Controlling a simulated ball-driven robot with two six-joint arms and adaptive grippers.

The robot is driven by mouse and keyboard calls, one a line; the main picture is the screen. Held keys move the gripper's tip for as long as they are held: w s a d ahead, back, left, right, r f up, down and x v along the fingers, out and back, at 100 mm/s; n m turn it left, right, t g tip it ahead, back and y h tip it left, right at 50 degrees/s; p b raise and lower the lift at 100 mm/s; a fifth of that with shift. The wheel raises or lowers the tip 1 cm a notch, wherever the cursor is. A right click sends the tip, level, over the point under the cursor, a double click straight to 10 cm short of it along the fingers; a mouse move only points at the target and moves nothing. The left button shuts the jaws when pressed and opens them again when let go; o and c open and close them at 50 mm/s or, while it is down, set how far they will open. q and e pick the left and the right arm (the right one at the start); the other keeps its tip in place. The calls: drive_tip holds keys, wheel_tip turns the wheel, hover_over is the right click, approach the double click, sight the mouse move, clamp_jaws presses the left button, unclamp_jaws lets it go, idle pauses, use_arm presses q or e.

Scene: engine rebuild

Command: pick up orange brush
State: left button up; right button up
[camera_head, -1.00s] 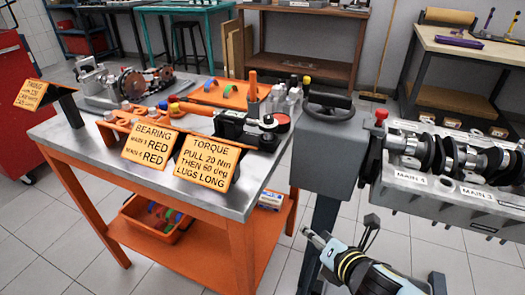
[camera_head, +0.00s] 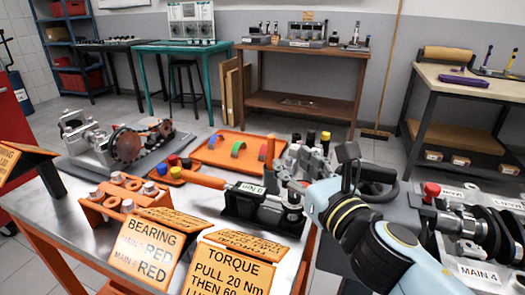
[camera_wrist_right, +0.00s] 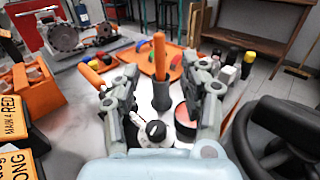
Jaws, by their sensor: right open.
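The orange brush stands upright with its orange handle (camera_wrist_right: 159,52) above a dark grey cup (camera_wrist_right: 161,95) in the right wrist view. In the head view only part of the orange handle (camera_head: 270,148) shows; its lower part is hidden behind my gripper and nearby items. My right gripper (camera_wrist_right: 163,76) is open and empty. Its two fingers appear on either side of the brush in the wrist view, and I see no contact. In the head view the right gripper (camera_head: 300,172) reaches over the bench from the right. My left gripper is not in view.
A torque wrench tool with an orange handle (camera_head: 200,179) lies left of the gripper. Several dark and yellow-capped bottles (camera_head: 325,138) stand close behind. An orange tray (camera_head: 215,154) holds coloured bearing shells. A black handwheel (camera_wrist_right: 280,135) is at right. Signs stand along the front edge.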

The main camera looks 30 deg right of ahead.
sight(273, 141)
drive_tip(key=w, duration=0.2)
drive_tip(key=w+p, duration=0.1)
drive_tip(key=w, duration=0.1)
drive_tip(key=shift+w+d+r, duration=0.1)
drive_tip(key=shift+w+r, duration=0.1)
drive_tip(key=shift+w, duration=0.55)
drive_tip(key=w, duration=0.4)
drive_tip(key=shift+w+d+p, duration=0.1)
drive_tip(key=shift+w+p, duration=0.2)
drive_tip(key=shift+w, duration=0.1)
drive_tip(key=shift+s+r, duration=0.1)
drive_tip(key=c, duration=0.5)
clamp_jaws()
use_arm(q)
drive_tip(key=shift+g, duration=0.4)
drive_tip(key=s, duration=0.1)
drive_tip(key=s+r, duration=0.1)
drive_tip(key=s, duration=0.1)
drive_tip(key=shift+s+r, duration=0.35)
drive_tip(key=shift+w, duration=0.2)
